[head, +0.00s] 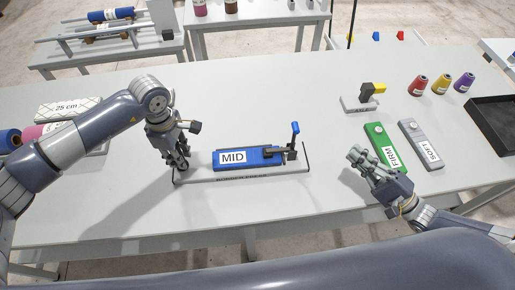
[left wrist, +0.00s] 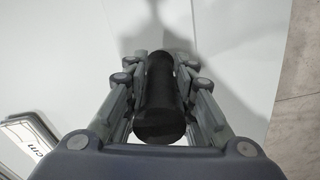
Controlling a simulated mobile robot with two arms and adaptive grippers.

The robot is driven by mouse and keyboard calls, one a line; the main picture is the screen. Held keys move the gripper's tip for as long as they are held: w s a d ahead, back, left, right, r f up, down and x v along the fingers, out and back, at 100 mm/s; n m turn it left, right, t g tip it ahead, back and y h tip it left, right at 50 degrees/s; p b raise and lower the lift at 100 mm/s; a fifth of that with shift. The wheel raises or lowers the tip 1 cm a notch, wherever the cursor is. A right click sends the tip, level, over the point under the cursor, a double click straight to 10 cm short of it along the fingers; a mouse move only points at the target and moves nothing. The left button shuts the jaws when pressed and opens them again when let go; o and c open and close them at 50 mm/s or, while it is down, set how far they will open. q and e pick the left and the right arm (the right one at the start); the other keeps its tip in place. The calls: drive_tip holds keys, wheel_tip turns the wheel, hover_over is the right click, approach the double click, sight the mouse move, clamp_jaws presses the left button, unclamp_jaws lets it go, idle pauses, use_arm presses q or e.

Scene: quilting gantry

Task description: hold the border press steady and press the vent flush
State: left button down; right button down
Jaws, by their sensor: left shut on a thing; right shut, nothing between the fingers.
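The border press (head: 240,176) is a grey base in the middle of the table with a blue block labelled MID (head: 262,157) on it. A small blue upright piece (head: 294,132) and dark clamp parts stand at its right end. I cannot tell which part is the vent. My left gripper (head: 181,165) is at the press's left end. In the left wrist view it is shut on a black cylindrical handle (left wrist: 160,105). My right gripper (head: 361,158) is shut and empty, right of the press and beside the green FIRM block (head: 379,143).
A grey SOFT block (head: 418,140) lies beside the green one. A small stand with a yellow-black top (head: 368,94), several thread spools (head: 440,84) and a black tray (head: 490,125) are at the right. White packs (head: 66,108) lie at the left. The table's front middle is clear.

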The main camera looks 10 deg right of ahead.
use_arm(q)
drive_tip(key=shift+s+f, duration=0.1)
drive_tip(key=shift+f, duration=0.05)
drive_tip(key=c, duration=1.5)
unclamp_jaws()
drive_tip(key=shift+o, duration=1.1)
drive_tip(key=shift+a, duration=0.1)
